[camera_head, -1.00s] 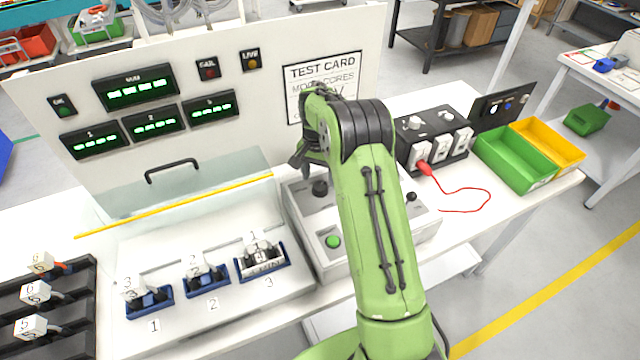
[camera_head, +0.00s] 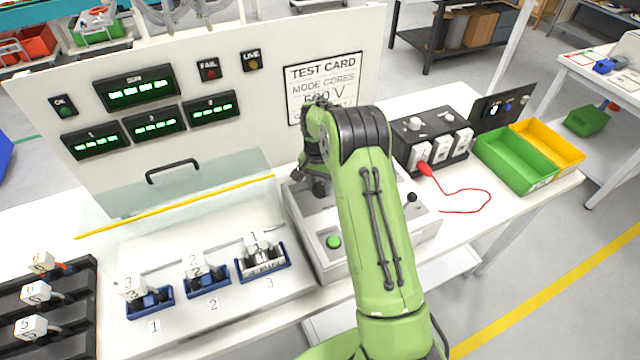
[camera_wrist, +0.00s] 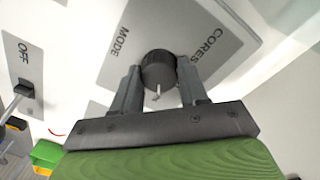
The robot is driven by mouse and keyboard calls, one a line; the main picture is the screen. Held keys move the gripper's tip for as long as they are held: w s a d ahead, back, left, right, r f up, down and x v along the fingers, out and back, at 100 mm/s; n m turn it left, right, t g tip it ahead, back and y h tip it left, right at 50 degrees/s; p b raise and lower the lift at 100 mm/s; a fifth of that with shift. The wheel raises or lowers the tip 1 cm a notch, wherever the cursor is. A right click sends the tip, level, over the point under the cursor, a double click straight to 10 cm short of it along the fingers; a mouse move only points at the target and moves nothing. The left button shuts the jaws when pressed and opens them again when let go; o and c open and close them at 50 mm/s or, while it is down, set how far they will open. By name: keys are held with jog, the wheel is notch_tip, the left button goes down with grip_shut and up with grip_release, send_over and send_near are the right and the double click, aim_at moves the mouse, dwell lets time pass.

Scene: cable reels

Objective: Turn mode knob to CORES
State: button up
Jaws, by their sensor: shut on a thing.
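The mode knob (camera_wrist: 158,72) is a dark round knob on a grey label plate (camera_wrist: 225,45) marked MODE and CORES. In the wrist view my gripper (camera_wrist: 160,88) has a finger on each side of the knob and is shut on it. A small light pointer shows at the knob's near side; I cannot tell which setting it marks. In the head view my gripper (camera_head: 318,185) is over the white control box (camera_head: 310,240), and the knob is hidden behind it. The test card (camera_head: 323,88) on the panel reads MODE CORES and 500 V.
A green button (camera_head: 333,242) is on the box front, and a black-knobbed lever (camera_head: 412,197) at its right. An OFF label (camera_wrist: 18,55) shows in the wrist view. A clear cover with a yellow edge (camera_head: 175,206) stands left, behind several blue holders (camera_head: 208,284).

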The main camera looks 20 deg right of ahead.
jog(key=n+b, duration=0.1)
jog(key=n, duration=0.4)
jog(key=shift+n, duration=0.3)
jog(key=n+b, duration=0.1)
jog(key=n, duration=0.5)
jog(key=shift+t, duration=0.3)
jog(key=n+b, duration=0.1)
jog(key=n, duration=0.5)
jog(key=shift+n, duration=0.3)
jog(key=n+b, duration=0.2)
jog(key=n, duration=0.3)
jog(key=shift+n, duration=0.3)
jog(key=o, duration=1.1)
jog(key=shift+c, duration=0.2)
